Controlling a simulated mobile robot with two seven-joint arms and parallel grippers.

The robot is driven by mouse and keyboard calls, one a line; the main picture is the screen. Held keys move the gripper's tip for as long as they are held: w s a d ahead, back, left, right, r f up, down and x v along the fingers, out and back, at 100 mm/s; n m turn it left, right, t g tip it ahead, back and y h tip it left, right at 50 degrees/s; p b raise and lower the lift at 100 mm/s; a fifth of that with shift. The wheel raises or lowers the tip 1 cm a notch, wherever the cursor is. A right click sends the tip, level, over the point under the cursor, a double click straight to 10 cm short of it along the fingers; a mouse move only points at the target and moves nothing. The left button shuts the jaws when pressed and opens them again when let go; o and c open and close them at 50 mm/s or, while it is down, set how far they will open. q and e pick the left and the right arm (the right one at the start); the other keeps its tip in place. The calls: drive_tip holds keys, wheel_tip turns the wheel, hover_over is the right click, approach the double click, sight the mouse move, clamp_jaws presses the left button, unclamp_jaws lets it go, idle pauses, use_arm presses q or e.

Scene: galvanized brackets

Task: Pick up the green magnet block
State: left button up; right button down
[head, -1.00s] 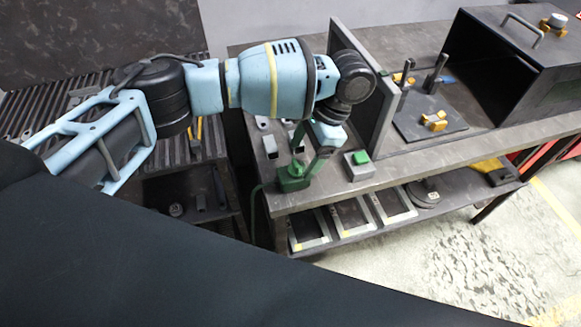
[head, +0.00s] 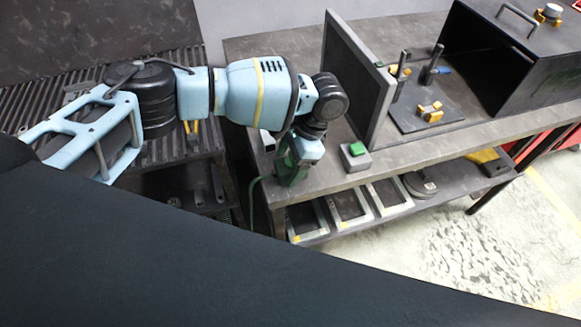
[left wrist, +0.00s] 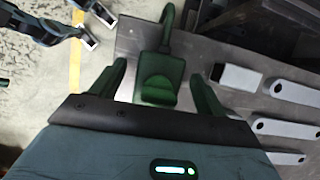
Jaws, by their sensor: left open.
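The green magnet block (head: 286,172) stands near the front left corner of the workbench, partly hidden by my left arm in the head view. My left gripper (left wrist: 158,72) is open, one finger on each side of the block, with visible gaps. In the head view my left gripper (head: 297,155) points down at the block, its fingers hard to make out there.
A grey box with a green button (head: 355,156) stands just right of the block. An upright dark panel (head: 358,82) rises behind it. Several grey brackets (left wrist: 292,91) lie to the right in the wrist view. Frames (head: 349,207) lie on the lower shelf.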

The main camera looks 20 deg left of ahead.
use_arm(q)
drive_tip(key=shift+s+a+f, duration=0.1)
drive_tip(key=shift+s+f, duration=0.05)
drive_tip(key=shift+f, duration=0.25)
drive_tip(key=c, duration=1.4)
drive_tip(key=shift+c, duration=0.6)
drive_tip(key=shift+r, duration=0.1)
